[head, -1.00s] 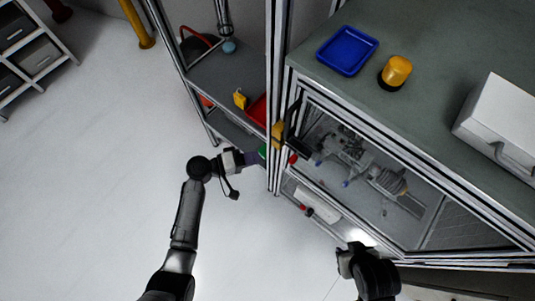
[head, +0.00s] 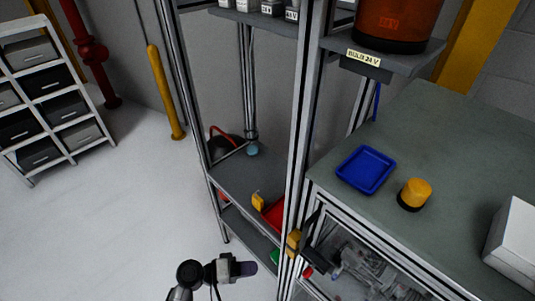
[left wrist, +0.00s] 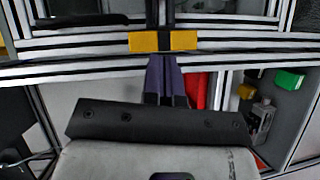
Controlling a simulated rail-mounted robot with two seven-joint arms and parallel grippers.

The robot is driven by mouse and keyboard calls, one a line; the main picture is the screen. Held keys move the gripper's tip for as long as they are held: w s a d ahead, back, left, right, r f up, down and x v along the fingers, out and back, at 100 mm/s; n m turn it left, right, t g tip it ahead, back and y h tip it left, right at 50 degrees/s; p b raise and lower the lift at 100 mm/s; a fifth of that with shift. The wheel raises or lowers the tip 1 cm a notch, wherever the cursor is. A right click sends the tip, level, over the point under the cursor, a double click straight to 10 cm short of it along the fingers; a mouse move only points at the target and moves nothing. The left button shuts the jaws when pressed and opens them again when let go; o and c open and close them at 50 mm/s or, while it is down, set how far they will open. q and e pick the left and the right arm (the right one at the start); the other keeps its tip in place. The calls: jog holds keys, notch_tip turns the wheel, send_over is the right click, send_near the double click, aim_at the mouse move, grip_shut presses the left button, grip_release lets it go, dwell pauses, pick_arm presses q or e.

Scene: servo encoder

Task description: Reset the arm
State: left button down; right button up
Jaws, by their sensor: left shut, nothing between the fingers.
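My left gripper (head: 247,268) is at the bottom of the head view, its arm cut off by the lower edge. It is beside the metal frame post (head: 296,150), close to the yellow-and-black latch (head: 294,243). In the left wrist view its dark purple fingers (left wrist: 166,92) are shut with nothing between them. They point toward a yellow-and-black piece (left wrist: 145,41) on the frame; I cannot tell whether they touch it. My right gripper is not in view.
A glazed cabinet (head: 365,272) stands at the right, with a blue tray (head: 366,170) and a yellow beacon (head: 415,194) on top. A shelf unit left of it holds a red bin (head: 273,213). A drawer rack (head: 50,95) stands far left. The left floor is clear.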

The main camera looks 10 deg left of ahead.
pick_arm(q)
jog(key=s+a+r+m+t+y, duration=0.1)
jog(key=s+a+r+m+y, duration=0.35)
jog(key=s+a+y, duration=0.85)
jog(key=s+d+f+g+y, duration=0.1)
jog(key=s+f+g+y, duration=0.3)
jog(key=s, duration=0.7)
notch_tip(320, 180, up, 22)
jog(key=s+t+h+p, duration=0.1)
jog(key=h+p, duration=0.1)
jog(key=p, duration=2.2)
notch_tip(320, 180, down, 38)
jog(key=b, duration=3.8)
jog(key=shift+s+d+b, duration=0.2)
jog(key=shift+b, duration=0.15)
